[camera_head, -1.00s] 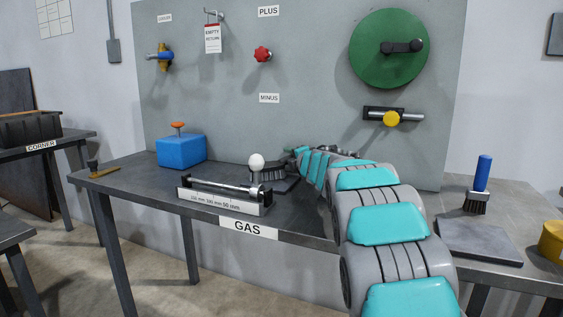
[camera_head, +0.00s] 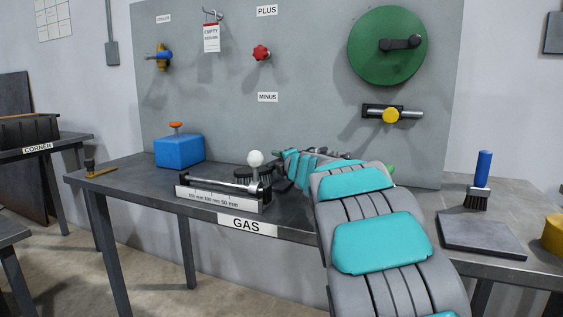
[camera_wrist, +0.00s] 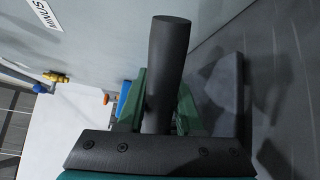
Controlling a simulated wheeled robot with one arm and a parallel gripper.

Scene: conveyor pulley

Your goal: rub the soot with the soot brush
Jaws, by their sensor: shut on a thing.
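My gripper (camera_wrist: 160,98) shows its green fingers in the wrist view, shut on a dark round handle, which I take to be that of the soot brush (camera_wrist: 165,60). A dark flat plate (camera_wrist: 223,92) lies beyond the fingers in the wrist view. I cannot make out soot on it, nor whether the bristles touch anything.
A blue box (camera_head: 180,151) is farther left. A blue-handled brush (camera_head: 482,182) and a grey slab (camera_head: 481,237) are at right. The upright panel (camera_head: 320,80) closes the back.

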